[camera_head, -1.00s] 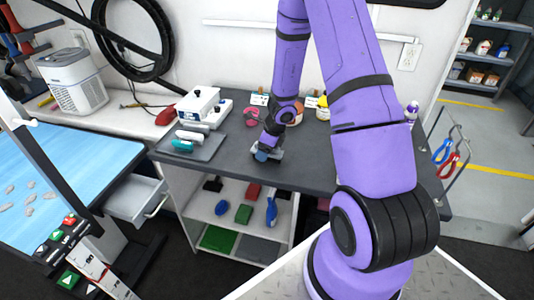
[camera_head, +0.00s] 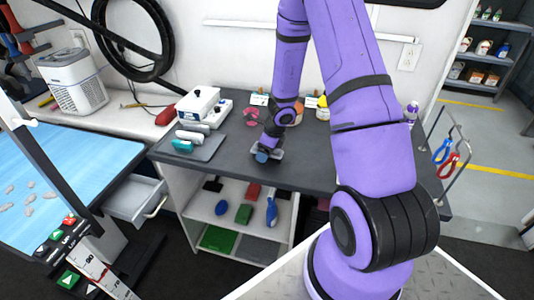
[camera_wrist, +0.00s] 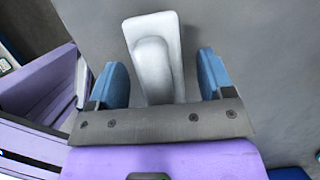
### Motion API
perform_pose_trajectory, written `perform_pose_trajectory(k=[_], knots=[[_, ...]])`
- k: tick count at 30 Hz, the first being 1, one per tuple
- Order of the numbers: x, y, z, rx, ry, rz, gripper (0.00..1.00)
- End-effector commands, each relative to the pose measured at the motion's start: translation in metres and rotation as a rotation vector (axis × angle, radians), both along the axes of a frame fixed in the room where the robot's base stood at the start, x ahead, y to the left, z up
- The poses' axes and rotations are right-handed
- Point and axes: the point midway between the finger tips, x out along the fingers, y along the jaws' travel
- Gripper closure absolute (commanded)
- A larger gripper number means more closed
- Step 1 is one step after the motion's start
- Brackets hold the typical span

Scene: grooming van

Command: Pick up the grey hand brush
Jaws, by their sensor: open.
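The grey hand brush (camera_wrist: 152,32) is a pale grey, rounded piece with a raised handle, seen from above in the wrist view on the dark grey worktop. My gripper (camera_wrist: 163,75) is open, its blue fingers on either side of the brush's near part, with visible gaps on both sides. The near end of the brush is hidden by the gripper's palm. In the head view my gripper (camera_head: 265,155) is low over the worktop (camera_head: 310,165) near its front edge, and a bit of the brush (camera_head: 280,153) shows beside it.
A tray (camera_head: 207,150) with a teal brush (camera_head: 182,146) and pale pieces lies left of my gripper. Behind it is a white box device (camera_head: 200,103). A pink item (camera_head: 252,117) and bottles stand at the back. Below is an open shelf (camera_head: 233,190) with brushes.

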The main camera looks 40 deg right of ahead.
Motion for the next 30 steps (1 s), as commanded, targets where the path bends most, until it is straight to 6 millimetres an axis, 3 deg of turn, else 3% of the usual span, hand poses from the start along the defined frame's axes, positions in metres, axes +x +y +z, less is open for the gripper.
perform_pose_trajectory(k=[2,9,22,30], knots=[[0.000,0.000,0.000,0.000,0.000,0.000,0.26],[0.000,0.000,0.000,0.000,0.000,0.000,0.81],[0.000,0.000,0.004,-0.001,-0.002,0.002,0.82],[0.001,0.000,0.028,-0.002,-0.004,0.004,0.82]])
